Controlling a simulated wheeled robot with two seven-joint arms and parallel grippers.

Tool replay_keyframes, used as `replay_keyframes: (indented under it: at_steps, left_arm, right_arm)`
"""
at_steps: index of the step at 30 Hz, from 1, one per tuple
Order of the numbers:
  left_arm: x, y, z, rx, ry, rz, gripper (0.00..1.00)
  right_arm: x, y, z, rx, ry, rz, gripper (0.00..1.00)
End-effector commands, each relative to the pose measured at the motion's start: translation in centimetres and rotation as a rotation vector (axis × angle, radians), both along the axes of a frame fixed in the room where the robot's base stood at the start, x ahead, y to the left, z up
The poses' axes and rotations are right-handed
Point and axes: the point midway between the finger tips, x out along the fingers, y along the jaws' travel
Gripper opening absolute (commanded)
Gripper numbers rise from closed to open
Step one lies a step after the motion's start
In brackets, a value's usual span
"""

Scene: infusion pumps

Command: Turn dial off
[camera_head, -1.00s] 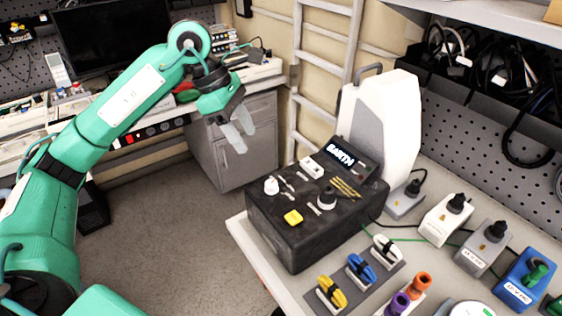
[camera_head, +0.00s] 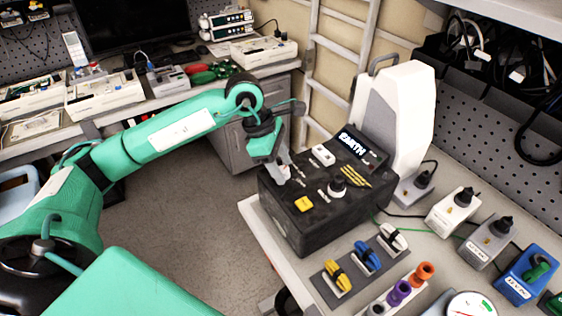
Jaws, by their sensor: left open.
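The black tester box (camera_head: 300,225) stands on the bench with a lit display (camera_head: 352,145) reading "EARTH". My left gripper (camera_head: 285,173) points down at the left end of its top panel. Its light fingers are open around or right beside the white left dial, which they mostly hide; I cannot tell whether they touch it. A yellow button (camera_head: 304,204) and a white switch (camera_head: 323,155) also sit on the panel. My right gripper is not in view.
Yellow, blue and white clips (camera_head: 366,255) lie in front of the box. Several plug units (camera_head: 453,212) stand to its right, and a white device (camera_head: 405,115) stands behind it. A ladder (camera_head: 335,50) rises behind. The floor left of the bench is clear.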

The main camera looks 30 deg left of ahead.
Motion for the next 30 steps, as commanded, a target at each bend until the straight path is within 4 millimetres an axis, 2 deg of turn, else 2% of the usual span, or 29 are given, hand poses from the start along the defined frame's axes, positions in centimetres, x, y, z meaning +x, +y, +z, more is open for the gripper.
replay_keyframes:
  at_steps: [8,12,15,22,27,30]
  left_arm:
    - [0.0,-0.1,-0.2,0.0,0.0,0.0,0.51]
    - [0.0,-0.1,-0.1,0.0,0.0,-0.001,0.23]
    - [0.0,-0.1,-0.1,0.0,0.0,-0.001,0.07]
    - [0.0,-0.1,-0.2,0.0,-0.001,0.015,0.07]
    - [0.0,-0.1,-0.4,0.001,-0.004,0.075,0.07]
    - [-0.1,-0.1,-0.5,0.0,-0.004,0.137,0.07]
  right_arm:
    - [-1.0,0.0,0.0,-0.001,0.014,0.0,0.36]
    - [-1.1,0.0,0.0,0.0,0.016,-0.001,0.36]
    - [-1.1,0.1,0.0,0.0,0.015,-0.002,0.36]
    - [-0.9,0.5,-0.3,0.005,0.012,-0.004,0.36]
    - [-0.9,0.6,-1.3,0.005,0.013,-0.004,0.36]
    - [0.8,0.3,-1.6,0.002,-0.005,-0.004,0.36]
